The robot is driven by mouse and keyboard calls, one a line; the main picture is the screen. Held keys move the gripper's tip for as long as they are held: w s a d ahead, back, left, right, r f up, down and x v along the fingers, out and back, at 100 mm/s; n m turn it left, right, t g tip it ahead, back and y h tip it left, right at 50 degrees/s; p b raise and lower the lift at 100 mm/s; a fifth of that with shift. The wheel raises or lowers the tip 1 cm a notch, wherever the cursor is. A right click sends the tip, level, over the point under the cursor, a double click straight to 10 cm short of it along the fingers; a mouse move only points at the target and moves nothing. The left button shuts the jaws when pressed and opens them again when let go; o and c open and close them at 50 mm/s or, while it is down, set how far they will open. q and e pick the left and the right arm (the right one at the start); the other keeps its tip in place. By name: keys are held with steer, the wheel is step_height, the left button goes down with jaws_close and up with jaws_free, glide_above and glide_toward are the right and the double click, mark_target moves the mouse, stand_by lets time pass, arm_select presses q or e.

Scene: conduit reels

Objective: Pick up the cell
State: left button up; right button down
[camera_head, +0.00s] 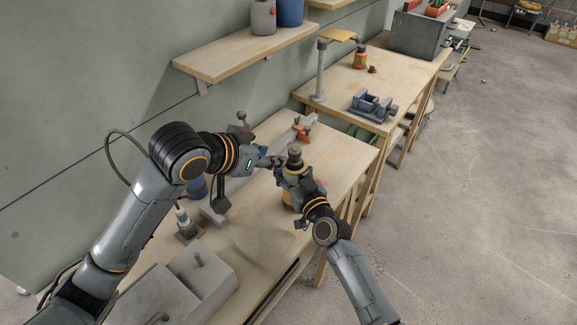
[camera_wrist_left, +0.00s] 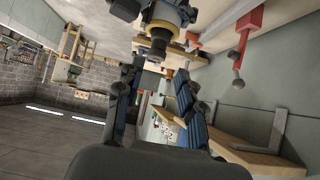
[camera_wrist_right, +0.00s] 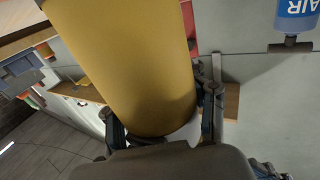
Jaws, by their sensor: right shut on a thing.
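The cell, a yellow cylinder (camera_head: 288,196) with a dark neck and cap (camera_head: 295,152), stands roughly upright at the middle of the near bench. My right gripper (camera_head: 285,178) is shut on its side. In the right wrist view the yellow body (camera_wrist_right: 125,60) fills the space between the fingers (camera_wrist_right: 165,120). I cannot tell whether its base touches the bench. My left gripper (camera_head: 274,162) is beside the cell's top, on its left. In the left wrist view its fingers (camera_wrist_left: 160,78) are apart with nothing between them, and the cell's dark cap (camera_wrist_left: 157,50) is just beyond.
A grey box (camera_head: 200,275) and a small bottle (camera_head: 183,219) are at the near left. A second bench (camera_head: 340,85) holds a blue-grey vise (camera_head: 372,106). A wall shelf (camera_head: 240,55) hangs above.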

arm_select(q)
steer(key=shift+o, duration=1.4)
steer(key=shift+w+r, duration=0.1)
steer(key=w+r+m+y, duration=0.2)
steer(key=w+m+y, duration=0.3)
steer(key=m, duration=0.3)
steer(key=s+d+f+m+y, duration=0.1)
steer(key=d+m, duration=0.1)
steer(key=m, duration=0.1)
steer(key=d+f+m+t+y, duration=0.1)
steer(key=f+m, duration=0.1)
steer(key=m, duration=0.1)
steer(key=s+d+f+m+y, duration=0.1)
steer(key=d+f+m+y, duration=0.1)
steer(key=shift+s+d+f+m, duration=0.15)
steer(key=shift+s+d+m, duration=0.2)
steer(key=shift+m, duration=0.05)
steer(key=m+t+y, duration=0.3)
steer(key=m, duration=0.4)
glide_toward(296, 151)
steer(key=x, duration=0.5)
steer(key=shift+d+f, duration=0.2)
steer(key=shift+f, duration=0.15)
steer(key=x, duration=0.5)
steer(key=shift+w+a+r, duration=0.25)
steer(key=shift+a, duration=0.15)
steer(key=shift+c, duration=0.2)
